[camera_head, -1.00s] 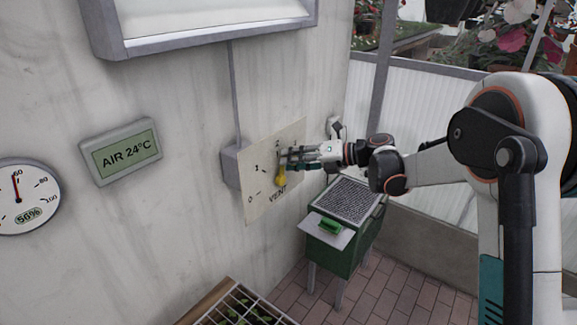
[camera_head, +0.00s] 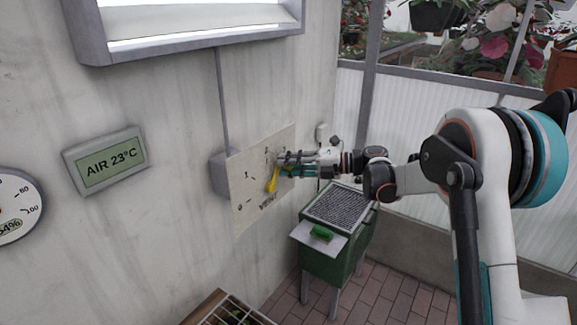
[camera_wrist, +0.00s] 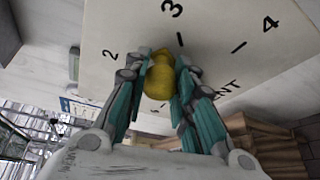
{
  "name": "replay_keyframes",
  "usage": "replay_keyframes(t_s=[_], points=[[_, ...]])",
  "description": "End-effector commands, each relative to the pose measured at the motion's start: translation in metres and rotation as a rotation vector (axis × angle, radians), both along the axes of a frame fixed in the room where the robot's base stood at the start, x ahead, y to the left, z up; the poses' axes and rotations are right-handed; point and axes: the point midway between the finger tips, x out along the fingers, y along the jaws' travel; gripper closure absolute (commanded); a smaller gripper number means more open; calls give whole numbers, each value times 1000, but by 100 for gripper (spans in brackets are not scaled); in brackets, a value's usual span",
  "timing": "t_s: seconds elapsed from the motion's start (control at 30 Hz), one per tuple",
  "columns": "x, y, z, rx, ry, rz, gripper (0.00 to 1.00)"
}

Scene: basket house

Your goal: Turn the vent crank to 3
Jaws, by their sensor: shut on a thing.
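The vent crank (camera_head: 271,181) is a yellow handle on a pale dial plate (camera_head: 243,210) marked with numbers and VENT, fixed to the wall. It tilts up and to the right from its hub. My gripper (camera_head: 282,163) is at the crank's upper end. In the wrist view my gripper (camera_wrist: 159,85) is shut on the rounded yellow knob of the crank (camera_wrist: 159,76). The knob lies between the 2 and the tick under the 3 on the plate (camera_wrist: 215,35), nearer the 3 tick. The fingers hide part of the dial in the head view.
A green cabinet (camera_head: 328,264) with a mesh top stands below my arm. A grey box (camera_head: 220,172) with a conduit sits behind the plate. A wall display (camera_head: 106,160) reads AIR 23°C. A round gauge (camera_head: 14,207) is at the left edge. A slatted tray (camera_head: 226,308) is at the bottom.

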Motion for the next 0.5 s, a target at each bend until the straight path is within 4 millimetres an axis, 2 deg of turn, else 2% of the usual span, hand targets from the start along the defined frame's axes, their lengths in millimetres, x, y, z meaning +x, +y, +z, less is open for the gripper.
replay_keyframes(t_s=[0.17,0.2,0.27,0.3,0.5], points=[[1,0,-1,-2,-1,-2,100],[1,0,-1,-2,-1,-2,72],[1,0,-1,-2,-2,-1,58],[0,0,0,-2,-2,-1,55],[0,0,0,-1,-2,-1,55]])
